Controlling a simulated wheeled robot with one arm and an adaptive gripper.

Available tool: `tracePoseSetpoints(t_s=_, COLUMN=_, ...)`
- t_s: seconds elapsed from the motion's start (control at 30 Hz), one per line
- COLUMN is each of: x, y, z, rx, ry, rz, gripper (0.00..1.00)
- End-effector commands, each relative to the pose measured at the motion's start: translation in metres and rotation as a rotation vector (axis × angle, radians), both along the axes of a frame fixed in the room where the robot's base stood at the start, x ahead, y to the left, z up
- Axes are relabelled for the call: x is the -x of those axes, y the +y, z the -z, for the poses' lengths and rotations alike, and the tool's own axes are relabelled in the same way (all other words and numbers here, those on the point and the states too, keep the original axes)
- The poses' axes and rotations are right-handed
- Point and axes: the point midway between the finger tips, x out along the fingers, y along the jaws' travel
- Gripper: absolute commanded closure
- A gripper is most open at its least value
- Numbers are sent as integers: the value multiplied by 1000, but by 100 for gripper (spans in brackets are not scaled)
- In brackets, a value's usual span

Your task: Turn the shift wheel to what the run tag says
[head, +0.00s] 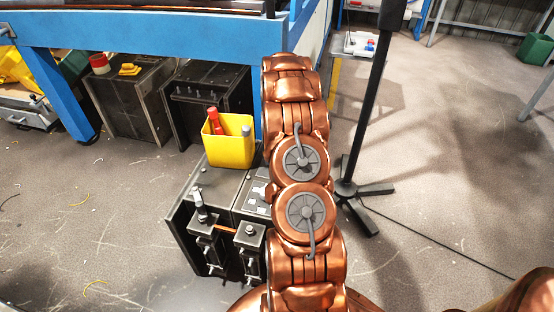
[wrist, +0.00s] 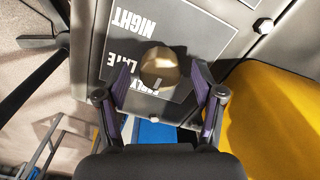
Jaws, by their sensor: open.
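The shift wheel (wrist: 160,68) is a rounded brass-coloured knob on a dark plate (wrist: 180,107) lettered NIGHT, LATE and EARLY, which reads upside down in the wrist view. A pale mark sits on the wheel's lower edge, on the side of the partly covered word EARLY. My gripper (wrist: 162,78) is open, with one dark finger on each side of the wheel. I cannot tell whether the fingers touch it. In the head view my arm hides the gripper and the wheel. No run tag can be made out in either view.
A yellow bin (head: 229,146) with red-handled items stands on the dark cabinet, close left of my arm. A black stand (head: 368,110) rises on the right, with a cable on the floor. A blue bench frame (head: 150,28) is behind. Open floor (head: 450,130) lies right.

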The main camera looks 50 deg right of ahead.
Motion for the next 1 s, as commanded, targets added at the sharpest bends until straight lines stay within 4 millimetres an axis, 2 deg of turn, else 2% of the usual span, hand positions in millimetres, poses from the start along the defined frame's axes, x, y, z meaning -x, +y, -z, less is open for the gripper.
tracePoseSetpoints(t_s=0.17, x=-1, y=0, z=-22, rx=2, ry=-2, rz=0, gripper=32)
tracePoseSetpoints(t_s=0.6, x=0, y=-1, z=-101, rx=2, ry=-2, rz=1, gripper=32)
tracePoseSetpoints(t_s=0.73, x=0, y=-1, z=-111, rx=2, ry=-2, rz=1, gripper=32)
tracePoseSetpoints(t_s=1.0, x=1, y=0, z=-113, rx=1, ry=-1, rz=0, gripper=32)
